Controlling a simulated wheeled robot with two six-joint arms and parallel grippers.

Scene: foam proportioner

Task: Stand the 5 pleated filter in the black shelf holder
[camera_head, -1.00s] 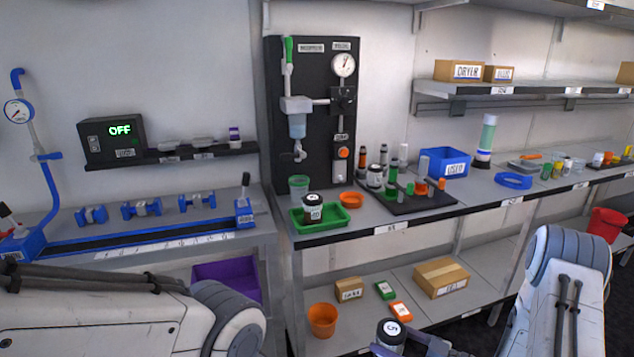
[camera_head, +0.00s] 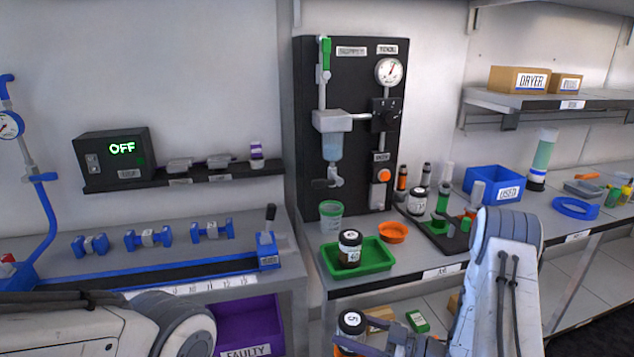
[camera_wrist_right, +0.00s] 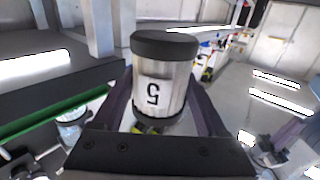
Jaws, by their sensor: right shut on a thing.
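The pleated filter marked 5 (camera_head: 350,322) has black end caps and a pale pleated body. My right gripper (camera_head: 372,342) is shut on it, low in the head view, in front of the bench's front edge. In the right wrist view the filter (camera_wrist_right: 163,88) sits between the purple fingers, its 5 upside down. A black wall shelf (camera_head: 190,177) at the left carries grey pieces and a small purple-and-white cylinder. A black base (camera_head: 437,240) with upright pieces stands on the bench, partly hidden by my right arm. I cannot tell which is the holder. My left gripper is out of view.
A green tray (camera_head: 375,268) holds another dark-capped jar-like filter (camera_head: 349,250). A clear cup (camera_head: 330,214) and an orange dish (camera_head: 393,232) stand close by. A purple bin (camera_head: 262,318) is under the left bench. The black panel (camera_head: 310,120) rises behind the tray.

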